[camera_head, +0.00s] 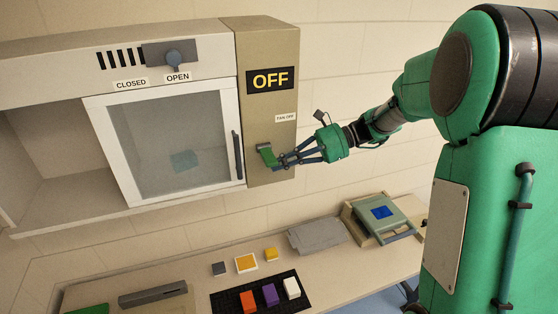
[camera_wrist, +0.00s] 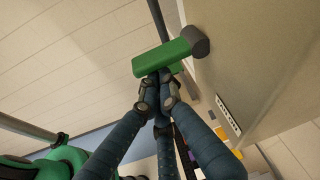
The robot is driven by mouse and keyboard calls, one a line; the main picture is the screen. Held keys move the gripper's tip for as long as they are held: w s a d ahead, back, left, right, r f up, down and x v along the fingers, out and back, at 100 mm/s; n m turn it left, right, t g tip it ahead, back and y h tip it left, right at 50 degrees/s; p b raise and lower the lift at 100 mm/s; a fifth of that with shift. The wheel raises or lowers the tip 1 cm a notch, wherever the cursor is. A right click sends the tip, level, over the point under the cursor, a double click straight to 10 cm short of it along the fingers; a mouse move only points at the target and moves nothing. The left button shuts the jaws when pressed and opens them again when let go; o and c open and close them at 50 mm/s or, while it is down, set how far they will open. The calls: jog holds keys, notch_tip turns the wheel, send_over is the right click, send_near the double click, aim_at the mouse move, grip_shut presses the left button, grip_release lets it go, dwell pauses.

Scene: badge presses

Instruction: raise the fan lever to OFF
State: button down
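The fan lever has a green handle (camera_head: 265,155) and sticks out from the beige side panel (camera_head: 268,215), below a "FAN OFF" label (camera_head: 286,118). In the wrist view the green handle (camera_wrist: 165,57) joins a dark grey hub (camera_wrist: 197,41) on the panel. My gripper (camera_head: 277,161) is at the lever from the right. In the wrist view my gripper's fingertips (camera_wrist: 158,76) are together just under the handle, seeming to touch its underside. The handle is not seen between them. A sign (camera_head: 271,80) above reads OFF.
A cabinet with a white-framed glass door (camera_head: 241,168) is left of the panel. Below, a bench holds a black mat (camera_head: 229,303) with coloured blocks, a grey plate (camera_head: 318,236) and a press-like device (camera_head: 382,212).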

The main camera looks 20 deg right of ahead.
jog(key=shift+s+r+p, duration=0.15)
jog(key=shift+r+p, duration=0.5)
jog(key=shift+r, duration=0.6)
jog(key=shift+r, duration=0.6)
jog(key=shift+r, duration=0.15)
jog(key=b, duration=0.3)
send_near(267, 158)
jog(key=d+f, duration=0.3)
jog(key=shift+w+d, duration=0.25)
jog(key=shift+d, duration=0.1)
